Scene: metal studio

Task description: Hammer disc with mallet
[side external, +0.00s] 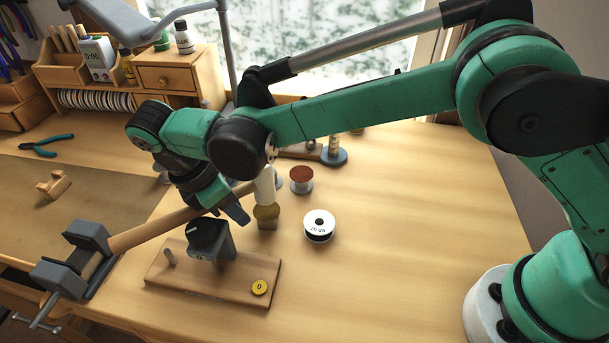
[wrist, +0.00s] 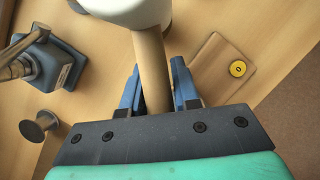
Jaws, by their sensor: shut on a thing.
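A mallet with a pale, near-white head (side external: 265,185) and a long wooden handle (side external: 155,230) is held in my gripper (side external: 228,207). In the wrist view the handle (wrist: 152,62) lies between the two blue fingers of my gripper (wrist: 154,75), with the white head (wrist: 125,8) beyond them at the top. In the side view the head is just above a small block with an olive-yellow top (side external: 267,213); I cannot tell whether it touches, or whether that top is the disc. A round yellow piece marked 0 (side external: 260,288) lies on a wooden board.
The wooden board (side external: 190,287) carries a dark grey block with a black knob (side external: 207,238). A grey vise (side external: 88,238) is at the left.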

